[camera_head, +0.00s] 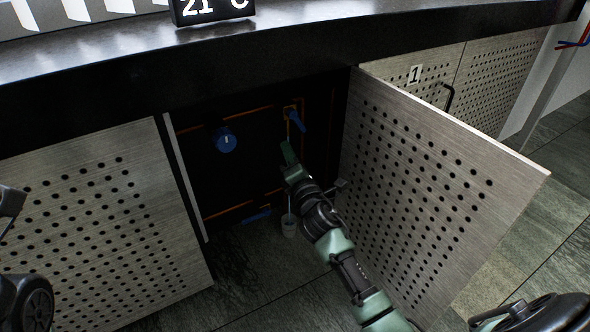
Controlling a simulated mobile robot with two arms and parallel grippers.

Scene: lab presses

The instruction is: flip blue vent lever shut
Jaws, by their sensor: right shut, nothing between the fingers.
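The blue vent lever (296,121) sits at the upper right of the dark panel inside the open cabinet, on an orange-edged mount. It slants from upper left to lower right. My right gripper (287,152) is shut and empty inside the cabinet, a little below the lever and apart from it in the picture. The depth gap between them is hard to tell. My left gripper is not in view.
A blue round knob (226,140) is left of the lever. Another blue part (257,215) sits low on the panel, beside a small grey cup (289,226). The perforated door (430,185) stands open right of my arm. A dark countertop (200,70) overhangs the opening.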

